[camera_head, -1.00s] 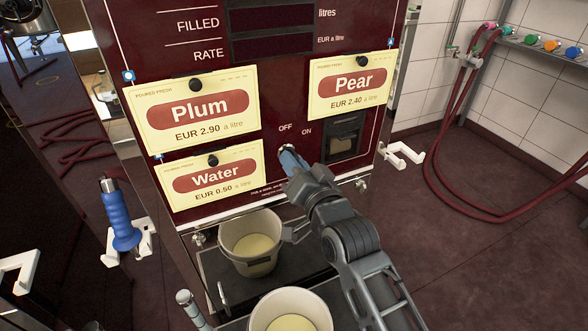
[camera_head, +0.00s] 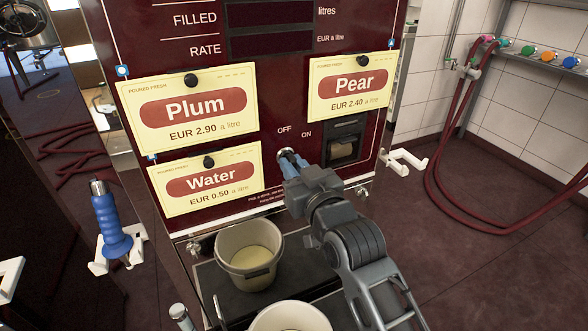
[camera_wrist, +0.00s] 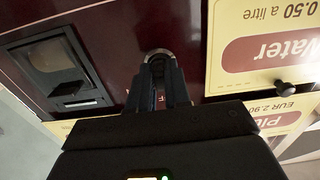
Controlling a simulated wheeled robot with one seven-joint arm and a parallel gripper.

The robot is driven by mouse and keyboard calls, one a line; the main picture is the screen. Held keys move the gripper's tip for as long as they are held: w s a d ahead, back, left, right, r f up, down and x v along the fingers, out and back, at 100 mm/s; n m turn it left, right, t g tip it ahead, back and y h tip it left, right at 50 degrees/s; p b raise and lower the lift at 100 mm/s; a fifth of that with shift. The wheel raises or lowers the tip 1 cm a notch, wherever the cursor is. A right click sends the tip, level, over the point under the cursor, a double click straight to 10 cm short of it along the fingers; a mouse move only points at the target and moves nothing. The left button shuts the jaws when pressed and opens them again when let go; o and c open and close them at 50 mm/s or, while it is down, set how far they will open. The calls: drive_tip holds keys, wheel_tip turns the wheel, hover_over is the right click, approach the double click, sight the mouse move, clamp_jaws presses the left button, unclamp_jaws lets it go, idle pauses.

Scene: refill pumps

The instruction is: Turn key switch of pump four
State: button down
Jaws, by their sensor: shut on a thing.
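The dark red pump (camera_head: 262,100) fills the middle of the head view, with OFF and ON printed on its front. My gripper (camera_head: 287,157) is at the panel just below these words, shut on the key switch. In the wrist view the silver rim of the key switch (camera_wrist: 159,54) shows at the tips of my gripper (camera_wrist: 160,70). The fingers hide most of the switch, so I cannot tell which way the key points. No pump number is readable in these frames.
Cards for Plum (camera_head: 190,108), Pear (camera_head: 352,85) and Water (camera_head: 206,180) hang on the panel. A receipt slot (camera_head: 343,145) is right of my gripper. A bucket (camera_head: 249,252) stands below on a dark shelf. A blue nozzle (camera_head: 109,220) hangs at left, a white hook (camera_head: 405,160) at right.

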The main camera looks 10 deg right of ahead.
idle(0.4)
drive_tip(key=c, duration=1.2)
unclamp_jaws()
drive_tip(key=shift+o, duration=0.2)
drive_tip(key=v, duration=0.7)
drive_tip(key=shift+s+b, duration=0.35)
drive_tip(key=shift+s, duration=0.05)
drive_tip(key=s+d+f+m+h+p, duration=0.1)
drive_tip(key=s+d+f, duration=0.15)
drive_tip(key=s, duration=0.45)
drive_tip(key=s+d+f+m+g+h, duration=0.1)
drive_tip(key=s+f, duration=0.2)
drive_tip(key=s, duration=0.4)
drive_tip(key=s+d+f+m+h+p, duration=0.1)
drive_tip(key=s+f, duration=0.1)
drive_tip(key=s, duration=0.5)
drive_tip(key=s+d+r+p, duration=0.1)
drive_tip(key=s+d+r, duration=0.1)
drive_tip(key=s, duration=0.8)
drive_tip(key=s+d+r+g+h+p, duration=0.1)
drive_tip(key=s+d+r, duration=0.2)
drive_tip(key=s, duration=0.8)
drive_tip(key=shift+s+d+r+g, duration=0.2)
drive_tip(key=shift+d+r+g, duration=0.1)
drive_tip(key=shift+r, duration=0.3)
